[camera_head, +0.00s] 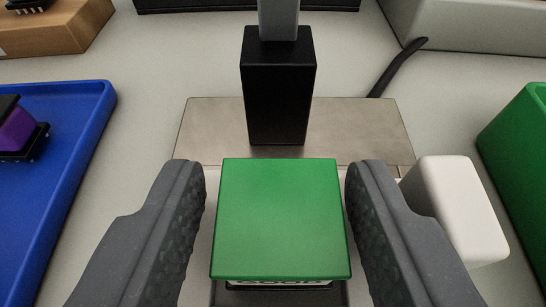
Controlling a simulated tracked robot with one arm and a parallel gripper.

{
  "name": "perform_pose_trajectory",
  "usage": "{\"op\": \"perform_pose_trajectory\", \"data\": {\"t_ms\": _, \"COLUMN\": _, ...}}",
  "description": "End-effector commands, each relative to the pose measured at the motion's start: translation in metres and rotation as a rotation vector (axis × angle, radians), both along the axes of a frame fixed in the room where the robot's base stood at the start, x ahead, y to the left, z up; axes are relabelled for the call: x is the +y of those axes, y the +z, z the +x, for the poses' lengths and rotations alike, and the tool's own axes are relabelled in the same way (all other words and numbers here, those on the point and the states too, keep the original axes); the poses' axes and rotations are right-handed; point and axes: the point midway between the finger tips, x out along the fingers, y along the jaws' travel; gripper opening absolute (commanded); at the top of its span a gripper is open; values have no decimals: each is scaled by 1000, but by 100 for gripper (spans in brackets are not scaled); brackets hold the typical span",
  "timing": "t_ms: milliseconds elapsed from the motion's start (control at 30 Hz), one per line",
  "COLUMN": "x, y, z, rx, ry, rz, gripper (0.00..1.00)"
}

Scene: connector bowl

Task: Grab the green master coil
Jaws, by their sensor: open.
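The green master coil (281,217) is a block with a flat green top, low in the middle of the picture. A pale strip with partly cut-off dark lettering shows under its near edge, above a dark base. My gripper (277,185) is open, with one grey textured finger on each side of the coil. A narrow gap shows between each finger and the coil. The coil's lower sides are mostly hidden.
A black upright block (279,92) with a grey post stands behind the coil on a metal plate (205,130). A white block (455,210) lies close by the right finger. A blue tray (85,150) with a purple part is left, a green container (520,140) right.

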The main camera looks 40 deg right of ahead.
Motion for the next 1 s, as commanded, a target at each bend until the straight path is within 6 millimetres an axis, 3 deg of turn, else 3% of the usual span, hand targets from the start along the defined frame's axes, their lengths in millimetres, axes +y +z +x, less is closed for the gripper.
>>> {"op": "perform_pose_trajectory", "data": {"t_ms": 133, "x": -9, "y": -8, "z": 11, "rx": 3, "ry": 0, "rz": -4, "gripper": 44}}
{"op": "perform_pose_trajectory", "data": {"t_ms": 333, "x": -9, "y": -7, "z": 12, "rx": 2, "ry": 1, "rz": -2, "gripper": 44}}
{"op": "perform_pose_trajectory", "data": {"t_ms": 367, "x": -9, "y": -7, "z": 12, "rx": 2, "ry": 1, "rz": -2, "gripper": 41}}
{"op": "perform_pose_trajectory", "data": {"t_ms": 467, "x": -9, "y": -7, "z": 12, "rx": 2, "ry": 1, "rz": -2, "gripper": 13}}
{"op": "perform_pose_trajectory", "data": {"t_ms": 500, "x": -9, "y": -7, "z": 12, "rx": 2, "ry": 1, "rz": -2, "gripper": 9}}
{"op": "perform_pose_trajectory", "data": {"t_ms": 833, "x": -8, "y": -5, "z": 12, "rx": 1, "ry": 1, "rz": -3, "gripper": 9}}
{"op": "perform_pose_trajectory", "data": {"t_ms": 1000, "x": -8, "y": 7, "z": 12, "rx": -2, "ry": 1, "rz": -1, "gripper": 9}}
